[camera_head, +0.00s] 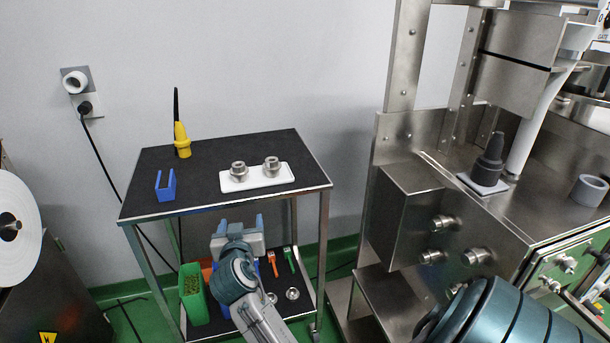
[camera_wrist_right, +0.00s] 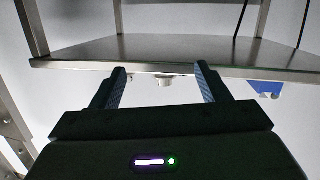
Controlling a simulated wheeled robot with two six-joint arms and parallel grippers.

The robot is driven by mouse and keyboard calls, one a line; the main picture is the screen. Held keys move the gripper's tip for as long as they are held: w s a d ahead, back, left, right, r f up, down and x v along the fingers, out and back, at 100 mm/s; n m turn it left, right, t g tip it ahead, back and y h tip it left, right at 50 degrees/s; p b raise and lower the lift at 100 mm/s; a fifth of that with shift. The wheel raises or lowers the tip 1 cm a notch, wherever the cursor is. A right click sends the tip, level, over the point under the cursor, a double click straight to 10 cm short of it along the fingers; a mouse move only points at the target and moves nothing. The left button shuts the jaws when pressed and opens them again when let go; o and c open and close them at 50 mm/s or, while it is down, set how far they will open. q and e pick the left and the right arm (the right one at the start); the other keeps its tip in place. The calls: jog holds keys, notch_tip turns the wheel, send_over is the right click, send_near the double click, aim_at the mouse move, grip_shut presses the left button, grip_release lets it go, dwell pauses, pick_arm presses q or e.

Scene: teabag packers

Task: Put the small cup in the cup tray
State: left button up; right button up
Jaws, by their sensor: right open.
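A white tray (camera_head: 283,181), which looks like the cup tray, lies on the cart's black top. Two small metal cup-like pieces stand on it, a left one (camera_head: 239,171) and a right one (camera_head: 272,166). I cannot tell which is the small cup. My right gripper (camera_head: 241,223) is open and empty in front of the cart, below its top edge. In the right wrist view, which appears upside down, the open fingers (camera_wrist_right: 160,68) point at the cart, and one metal piece (camera_wrist_right: 166,82) shows past the top's edge, between the fingertips. My left gripper is not in view.
The cart top also holds a blue holder (camera_head: 166,187) and a yellow tool (camera_head: 182,141). The lower shelf has a green bin (camera_head: 193,295), coloured tools and small round metal parts (camera_head: 292,294). A steel machine (camera_head: 400,215) stands right, with a grey cup (camera_head: 588,190).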

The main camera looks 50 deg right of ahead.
jog(key=s+f+n+g+y, duration=0.3)
jog(key=s+f, duration=0.5)
jog(key=f, duration=0.6)
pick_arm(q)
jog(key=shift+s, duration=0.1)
pick_arm(e)
jog(key=s+a+f+n+g+y, duration=0.2)
jog(key=s+f, duration=0.5)
jog(key=s, duration=0.4)
jog(key=s+a+f+n+g+y, duration=0.2)
jog(key=s+a+f+g+y, duration=0.2)
jog(key=s+f, duration=0.3)
jog(key=s, duration=0.5)
jog(key=shift+a+f+n+g, duration=0.15)
jog(key=shift+f+n+g, duration=0.15)
jog(key=shift+f, duration=0.05)
